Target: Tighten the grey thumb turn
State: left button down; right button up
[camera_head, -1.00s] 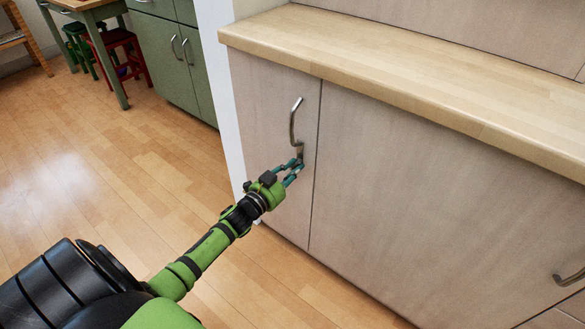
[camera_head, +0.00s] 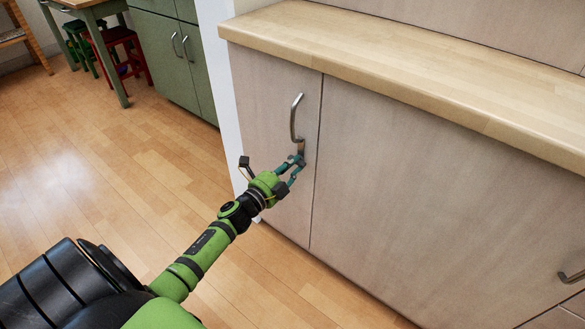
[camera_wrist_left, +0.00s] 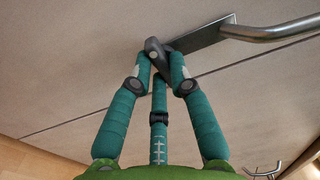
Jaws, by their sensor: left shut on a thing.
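The grey thumb turn (camera_wrist_left: 154,48) shows in the left wrist view as a small dark knob beside a flat metal plate (camera_wrist_left: 203,38) on the cabinet door. My left gripper (camera_head: 297,161) is at the lower end of the door handle (camera_head: 295,118) in the head view. In the left wrist view the teal fingertips (camera_wrist_left: 161,64) are shut on the thumb turn, one on each side. In the head view the fingers hide most of the thumb turn. My right gripper is not in view.
The pale cabinet door (camera_head: 265,110) is closed. A wooden worktop (camera_head: 400,60) overhangs above it. Another handle (camera_head: 571,277) is at the lower right. The wooden floor (camera_head: 110,190) to the left is clear, with stools and green cupboards farther back.

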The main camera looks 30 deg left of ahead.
pick_arm(q)
jog(key=shift+a+m+b, duration=0.15)
jog(key=shift+m+b, duration=0.75)
jog(key=shift+m, duration=2.2)
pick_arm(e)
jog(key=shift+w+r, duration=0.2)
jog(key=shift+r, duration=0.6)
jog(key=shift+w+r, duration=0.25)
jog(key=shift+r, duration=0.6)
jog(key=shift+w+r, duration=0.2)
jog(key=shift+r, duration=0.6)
pick_arm(q)
jog(key=c, duration=1.1)
grip_release()
jog(key=shift+c, duration=0.2)
jog(key=s, duration=1.2)
jog(key=shift+a, duration=0.45)
jog(key=shift+f, duration=0.1)
